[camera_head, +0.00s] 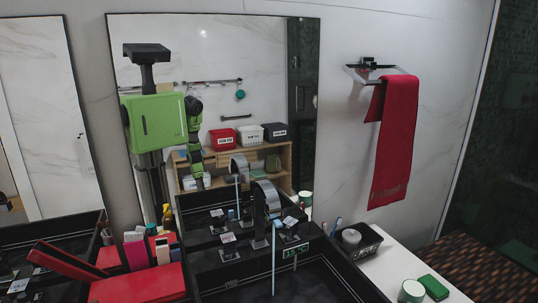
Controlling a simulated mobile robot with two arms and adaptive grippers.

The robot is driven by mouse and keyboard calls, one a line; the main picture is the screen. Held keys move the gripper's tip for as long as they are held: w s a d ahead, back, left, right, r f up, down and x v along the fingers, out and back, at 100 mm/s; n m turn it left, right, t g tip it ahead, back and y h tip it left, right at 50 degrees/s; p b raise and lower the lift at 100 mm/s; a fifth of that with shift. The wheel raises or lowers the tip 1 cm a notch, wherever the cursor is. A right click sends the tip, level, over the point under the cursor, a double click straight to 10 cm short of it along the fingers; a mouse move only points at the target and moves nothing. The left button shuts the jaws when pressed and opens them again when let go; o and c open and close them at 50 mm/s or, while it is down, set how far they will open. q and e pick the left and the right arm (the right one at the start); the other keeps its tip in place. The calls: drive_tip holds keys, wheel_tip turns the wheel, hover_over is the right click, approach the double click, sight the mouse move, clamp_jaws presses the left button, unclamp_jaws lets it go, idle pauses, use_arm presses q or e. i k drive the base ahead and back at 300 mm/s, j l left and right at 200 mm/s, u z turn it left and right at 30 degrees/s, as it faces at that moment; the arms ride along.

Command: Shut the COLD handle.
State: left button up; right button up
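A tall dark faucet (265,195) stands at the black sink (315,288) in front of the mirror. A thin pale-blue stream (273,262) runs from its spout into the basin. Small handles with pale tags sit on either side of the faucet: a left one (229,254) and a right one (290,232). The lettering is too small to tell which is COLD. Neither gripper shows directly; the mirror shows my green body and part of an arm.
Red boxes (140,288) and upright packets stand left of the sink. A black caddy (358,242), a pale jar (411,291) and a green block (434,287) are at right. A red towel (394,140) hangs on the wall. The mirror (210,50) is behind the sink.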

sight(290, 228)
drive_tip(key=k+l+u, duration=0.15)
drive_tip(key=l+u, duration=0.25)
drive_tip(key=k+l+u, duration=0.15)
drive_tip(key=l+u, duration=0.25)
drive_tip(key=k+l+u, duration=0.25)
drive_tip(key=u, duration=0.15)
